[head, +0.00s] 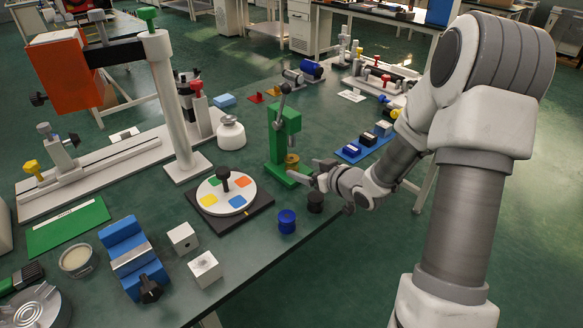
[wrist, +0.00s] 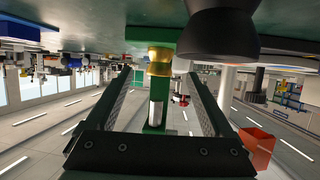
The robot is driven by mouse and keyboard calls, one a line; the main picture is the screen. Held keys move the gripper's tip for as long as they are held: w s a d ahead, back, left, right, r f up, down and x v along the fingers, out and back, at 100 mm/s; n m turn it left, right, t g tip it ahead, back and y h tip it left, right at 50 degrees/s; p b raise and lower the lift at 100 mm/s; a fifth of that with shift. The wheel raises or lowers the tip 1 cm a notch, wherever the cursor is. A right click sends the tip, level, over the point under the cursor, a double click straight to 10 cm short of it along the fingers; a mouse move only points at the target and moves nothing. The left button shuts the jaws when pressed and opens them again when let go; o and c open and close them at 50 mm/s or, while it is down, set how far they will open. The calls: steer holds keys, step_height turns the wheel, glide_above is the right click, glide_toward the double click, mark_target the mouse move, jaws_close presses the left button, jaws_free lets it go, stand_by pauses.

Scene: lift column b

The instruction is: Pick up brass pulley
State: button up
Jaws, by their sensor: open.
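The brass pulley (head: 291,160) is a small gold-coloured cylinder at the foot of the green press (head: 287,125) near the table's right edge. It also shows in the wrist view (wrist: 160,60), at top centre against the green press, in a view that appears upside down. My gripper (head: 309,173) is just right of the pulley in the head view. In the wrist view my gripper (wrist: 158,82) is open, its two fingers spread to either side of the pulley's line. The pulley appears just beyond the fingertips, but contact cannot be told.
A black knurled cylinder (head: 315,202) stands close to my gripper and looms large in the wrist view (wrist: 218,32). A blue cylinder (head: 287,221) stands nearby. A turntable with coloured patches (head: 227,193) lies to the left. Blue blocks (head: 365,142) sit behind my wrist.

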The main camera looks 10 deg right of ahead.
mark_target(296, 166)
steer(key=b+x, duration=0.1)
steer(key=x, duration=0.4)
steer(key=shift+b, duration=0.4)
steer(key=shift+w, duration=0.25)
steer(key=shift+c, duration=0.3)
jaws_close()
